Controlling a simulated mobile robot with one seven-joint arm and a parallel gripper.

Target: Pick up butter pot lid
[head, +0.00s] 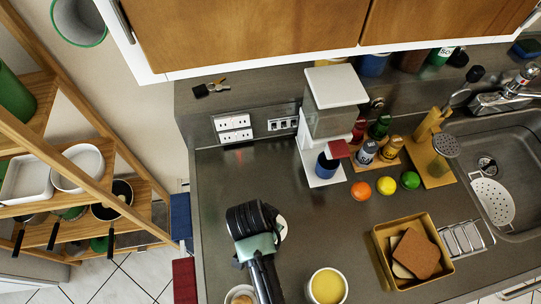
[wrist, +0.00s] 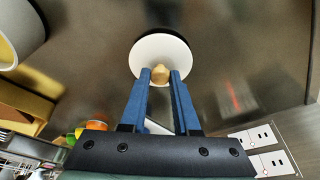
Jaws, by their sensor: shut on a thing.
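The butter pot lid (wrist: 151,50) is a round white disc with a tan knob, in the upper middle of the wrist view. My gripper (wrist: 160,76) has its two blue fingers shut on the knob. In the head view my gripper (head: 262,240) is over the counter and hides most of the lid, whose white edge (head: 283,228) shows at its right. I cannot tell whether the lid touches the counter. A pale open pot with yellow contents (head: 327,287) stands at the front of the counter; its side shows at the upper left of the wrist view (wrist: 22,38).
A small cup (head: 240,295) stands just left of the pot. A yellow tray with bread (head: 379,238) lies to the right. Fruit (head: 387,186), jars and a white coffee machine (head: 335,90) stand behind. The counter left of my gripper is clear.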

